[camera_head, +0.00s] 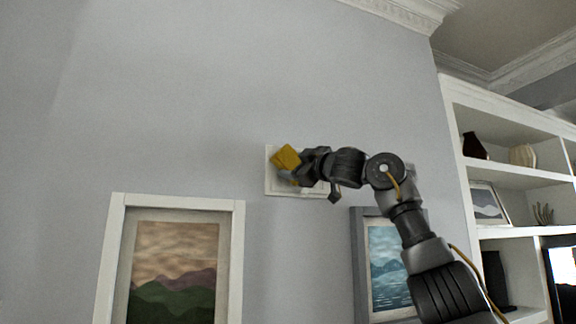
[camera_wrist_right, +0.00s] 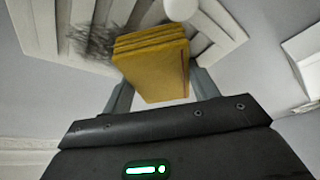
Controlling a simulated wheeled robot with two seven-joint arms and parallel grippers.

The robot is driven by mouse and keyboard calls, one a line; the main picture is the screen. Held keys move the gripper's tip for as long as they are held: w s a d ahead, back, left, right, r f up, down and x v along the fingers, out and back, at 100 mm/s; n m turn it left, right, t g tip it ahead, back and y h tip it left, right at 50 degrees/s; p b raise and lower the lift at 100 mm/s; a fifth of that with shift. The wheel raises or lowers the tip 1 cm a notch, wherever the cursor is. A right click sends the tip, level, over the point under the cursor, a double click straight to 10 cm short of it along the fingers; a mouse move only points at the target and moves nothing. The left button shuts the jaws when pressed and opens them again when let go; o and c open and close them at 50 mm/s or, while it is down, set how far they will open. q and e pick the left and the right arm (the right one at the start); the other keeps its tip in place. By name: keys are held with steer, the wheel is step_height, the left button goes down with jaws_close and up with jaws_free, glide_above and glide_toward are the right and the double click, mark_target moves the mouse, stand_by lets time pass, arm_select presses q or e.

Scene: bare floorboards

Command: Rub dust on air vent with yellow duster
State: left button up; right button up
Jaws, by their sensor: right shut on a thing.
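The yellow duster (camera_head: 286,158) is held in my right gripper (camera_head: 296,168) in front of the white air vent (camera_head: 272,186) high on the wall. In the right wrist view, the gripper (camera_wrist_right: 160,92) is shut on the yellow duster (camera_wrist_right: 152,65), with a finger on each side. Beyond it are the slats of the vent (camera_wrist_right: 52,22). A dark, wispy patch of dust (camera_wrist_right: 92,40) lies on the vent just left of the duster. I cannot tell whether the duster touches the vent. My left gripper is not in view.
A framed landscape (camera_head: 236,262) hangs below left of the vent. A framed seascape (camera_head: 360,262) hangs below right, partly behind my right arm. White shelves (camera_head: 500,172) with vases and a picture stand at the right. The wall above and left of the vent is clear.

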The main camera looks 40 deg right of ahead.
steer(key=shift+s+d, duration=0.4)
steer(key=shift+d, duration=0.45)
steer(key=shift+d, duration=0.15)
steer(key=shift+s+d, duration=0.25)
steer(key=shift+d, duration=0.65)
steer(key=shift+s+d, duration=0.25)
steer(key=shift+d, duration=0.6)
steer(key=d, duration=0.2)
steer(key=s+d, duration=0.1)
steer(key=shift+s+d, duration=0.15)
steer(key=shift+d, duration=0.2)
steer(key=shift+a, duration=0.15)
